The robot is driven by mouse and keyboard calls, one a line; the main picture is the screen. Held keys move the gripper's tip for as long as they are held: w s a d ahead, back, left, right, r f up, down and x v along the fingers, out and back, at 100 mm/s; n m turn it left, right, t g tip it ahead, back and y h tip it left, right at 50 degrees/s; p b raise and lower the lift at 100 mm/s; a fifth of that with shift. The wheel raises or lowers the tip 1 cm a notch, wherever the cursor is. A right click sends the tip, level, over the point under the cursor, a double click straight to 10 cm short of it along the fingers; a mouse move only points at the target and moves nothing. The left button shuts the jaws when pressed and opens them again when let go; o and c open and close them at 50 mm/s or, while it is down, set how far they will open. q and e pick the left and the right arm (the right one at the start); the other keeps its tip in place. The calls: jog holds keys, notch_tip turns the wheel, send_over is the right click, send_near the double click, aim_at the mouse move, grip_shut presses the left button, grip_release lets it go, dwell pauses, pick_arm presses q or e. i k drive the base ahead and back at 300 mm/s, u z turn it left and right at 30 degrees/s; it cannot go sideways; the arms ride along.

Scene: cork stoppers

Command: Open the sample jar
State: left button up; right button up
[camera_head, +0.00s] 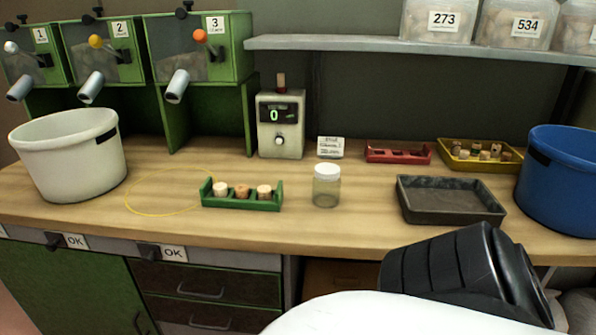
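The sample jar (326,191) is a small clear jar standing upright on the wooden bench, near the middle. Its white lid (327,170) sits on top of it, and the jar looks empty, though its contents are hard to see. Neither of my grippers' fingers shows in the head view. A black ribbed part of what looks like my own arm fills the lower right, in front of the bench and apart from the jar.
A green rack (241,206) with three corks stands left of the jar. A dark grey tray (450,216) lies to its right. A white bucket (68,160) and a blue bucket (560,190) flank the bench. A display box (281,130) reading 0 stands behind.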

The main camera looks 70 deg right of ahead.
aim_at(326, 194)
jog(key=z, duration=1.75)
